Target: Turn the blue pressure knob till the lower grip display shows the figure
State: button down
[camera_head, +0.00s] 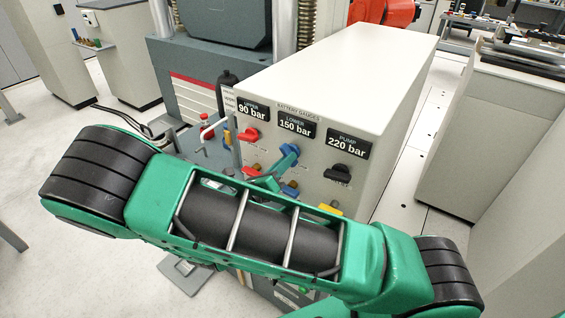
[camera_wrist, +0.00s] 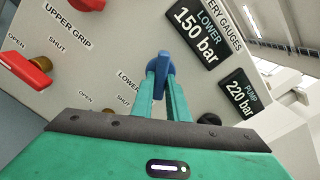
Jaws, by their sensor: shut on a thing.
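The blue pressure knob (camera_wrist: 164,58) is on the panel beside the lower grip display (camera_wrist: 197,34), which reads 150 bar. My gripper (camera_wrist: 163,82) is shut on this knob, with one green finger on each side of it. In the head view the lower grip display (camera_head: 295,124) also reads 150 bar. There the knob (camera_head: 291,149) is just below the display and partly covered by my fingers. The task line gives no figure for the display.
The upper display (camera_head: 252,107) reads 90 bar and the pump display (camera_head: 341,143) 220 bar. A red knob (camera_head: 248,135) and a black knob (camera_head: 337,173) flank the blue knob. Below are a red lever (camera_head: 250,171), a blue lever (camera_head: 290,188) and a yellow one (camera_head: 331,208).

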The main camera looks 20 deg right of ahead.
jog(key=shift+f, duration=0.1)
jog(key=c, duration=1.7)
grip_release()
jog(key=v, duration=1)
jog(key=shift+s+a, duration=0.2)
jog(key=shift+a, duration=0.1)
